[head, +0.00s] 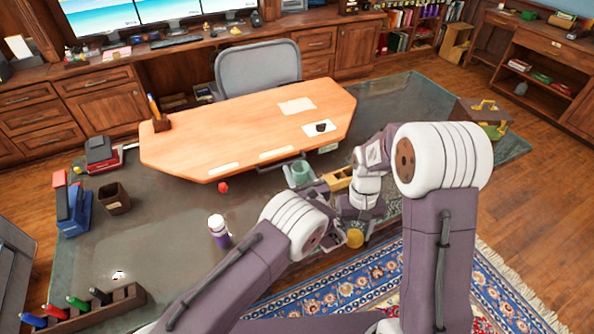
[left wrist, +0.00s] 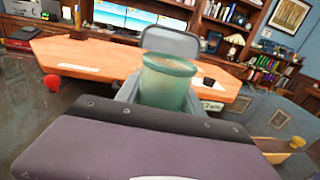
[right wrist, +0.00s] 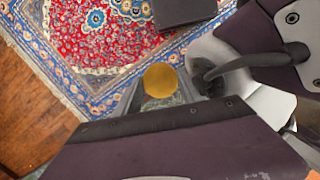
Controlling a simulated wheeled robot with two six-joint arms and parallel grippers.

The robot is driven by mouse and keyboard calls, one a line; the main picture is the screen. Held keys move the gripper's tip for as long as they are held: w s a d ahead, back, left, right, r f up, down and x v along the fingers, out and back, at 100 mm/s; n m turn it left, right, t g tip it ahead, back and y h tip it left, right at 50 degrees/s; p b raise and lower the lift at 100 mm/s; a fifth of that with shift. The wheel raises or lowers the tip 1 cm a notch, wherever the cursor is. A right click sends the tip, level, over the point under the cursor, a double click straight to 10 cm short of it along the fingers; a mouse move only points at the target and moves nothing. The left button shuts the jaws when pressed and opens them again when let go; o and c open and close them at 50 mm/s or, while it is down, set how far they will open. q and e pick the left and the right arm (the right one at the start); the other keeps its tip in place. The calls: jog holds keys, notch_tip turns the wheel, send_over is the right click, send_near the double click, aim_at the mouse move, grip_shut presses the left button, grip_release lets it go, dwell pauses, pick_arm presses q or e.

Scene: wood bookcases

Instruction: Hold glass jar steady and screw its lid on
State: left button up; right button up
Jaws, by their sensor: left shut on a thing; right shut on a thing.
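The green glass jar (head: 302,172) is upright between the fingers of my left gripper (head: 300,178), which is shut on it. The jar (left wrist: 168,80) also fills the middle of the left wrist view, its wider rim at the top. The round yellow lid (head: 355,238) is in my right gripper (head: 353,236), near the desk's front edge. In the right wrist view the lid (right wrist: 160,80) sits between the fingertips, with the rug behind it. In the head view, the lid is apart from the jar, lower and to its right.
A tan wooden holder (head: 338,180) lies right of the jar. A purple bottle with a white cap (head: 218,230) and a red ball (head: 223,187) are to the left. A toolbox (head: 484,115) is at the right.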

pick_arm(q)
grip_shut()
pick_arm(e)
jog(key=w+r, duration=0.1)
jog(key=r, duration=0.1)
jog(key=w+r, duration=0.2)
jog(key=shift+w+r, duration=0.1)
jog(key=shift+w, duration=0.1)
pick_arm(q)
jog(key=s+a+r, duration=0.2)
jog(key=s, duration=0.5)
jog(key=s+a+r, duration=0.2)
jog(key=s, duration=0.6)
jog(key=shift+r, duration=0.3)
